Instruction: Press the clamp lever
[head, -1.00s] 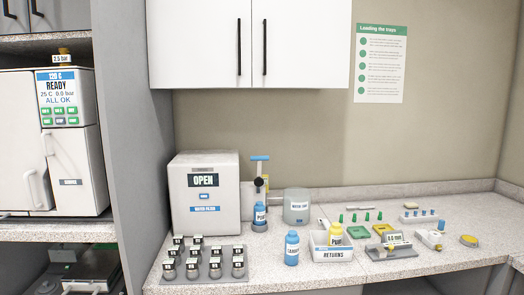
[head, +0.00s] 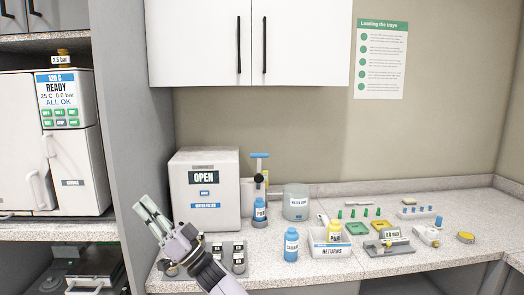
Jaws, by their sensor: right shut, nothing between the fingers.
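No part is plainly marked as the clamp lever, and I cannot tell which one it is. A grey fixture with a small display (head: 388,247) sits on the right part of the counter. A small white block with a blue knob (head: 428,235) sits to its right. A blue T-shaped handle (head: 260,156) stands upright beside the white OPEN box. My right gripper (head: 143,204) is shut and empty, pointing up and left in front of the counter's left end, far from these parts. My left gripper is not in view.
The white OPEN box (head: 205,190) stands at the counter's left. Several dark-based vials (head: 238,257) are partly hidden by my right arm. A blue bottle (head: 291,244) and a RETURNS bin (head: 331,250) stand mid-counter. A grey partition (head: 135,130) separates the autoclave (head: 70,150) on the left.

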